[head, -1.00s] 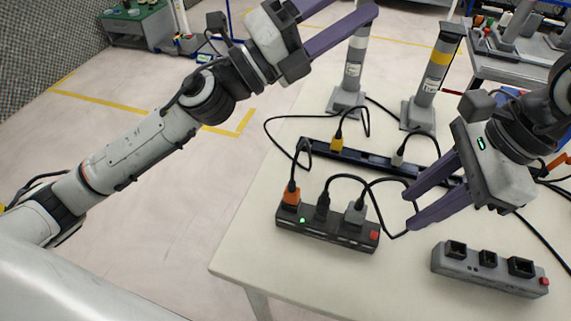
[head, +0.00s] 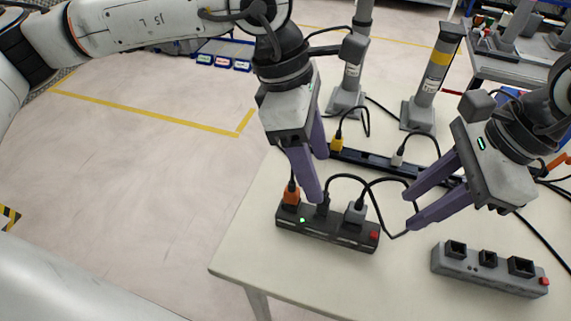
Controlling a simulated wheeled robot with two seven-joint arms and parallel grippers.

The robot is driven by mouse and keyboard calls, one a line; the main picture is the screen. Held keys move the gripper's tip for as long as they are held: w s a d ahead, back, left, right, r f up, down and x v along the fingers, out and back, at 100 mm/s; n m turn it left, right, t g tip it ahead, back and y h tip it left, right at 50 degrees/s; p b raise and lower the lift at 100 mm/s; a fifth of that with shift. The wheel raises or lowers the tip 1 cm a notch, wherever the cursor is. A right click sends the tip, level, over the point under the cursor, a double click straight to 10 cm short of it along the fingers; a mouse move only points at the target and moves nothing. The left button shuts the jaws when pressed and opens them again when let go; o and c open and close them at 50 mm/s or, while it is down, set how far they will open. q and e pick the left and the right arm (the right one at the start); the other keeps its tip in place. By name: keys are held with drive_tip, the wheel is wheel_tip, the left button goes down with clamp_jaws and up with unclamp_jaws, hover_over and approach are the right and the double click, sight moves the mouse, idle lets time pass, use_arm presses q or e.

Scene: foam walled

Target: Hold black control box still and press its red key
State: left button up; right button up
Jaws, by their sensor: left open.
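The black control box (head: 327,231) lies on the white table near its left front edge. Its red key (head: 374,235) is at the right end, and a green light glows near the left end. Orange, black and grey plugs stand in its top. My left gripper (head: 318,180) is open and points down above the box, near the orange and black plugs; I cannot tell whether it touches. My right gripper (head: 410,208) has its purple fingers apart and empty, to the right of the box and above the table.
A grey power strip (head: 488,270) with its own red key lies at the right front. A long dark strip (head: 375,160) with yellow and white plugs lies behind. Two grey posts (head: 426,80) stand at the back. Cables loop between. The table front is clear.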

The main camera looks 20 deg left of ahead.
sight(286, 201)
use_arm(q)
drive_tip(key=a+f+y, duration=0.1)
drive_tip(key=a, duration=0.1)
drive_tip(key=a+f+m+y, duration=0.1)
drive_tip(key=a+f+y, duration=0.1)
drive_tip(key=shift+s+a+f, duration=0.1)
drive_tip(key=shift+a+f, duration=0.05)
drive_tip(key=shift+a, duration=0.05)
drive_tip(key=shift+a+f+m+y, duration=0.2)
drive_tip(key=shift+f+m+y, duration=0.1)
wheel_tip(286, 201, down, 10)
drive_tip(key=shift+r, duration=0.1)
drive_tip(key=c, duration=1.3)
use_arm(e)
drive_tip(key=shift+c, duration=0.2)
clamp_jaws()
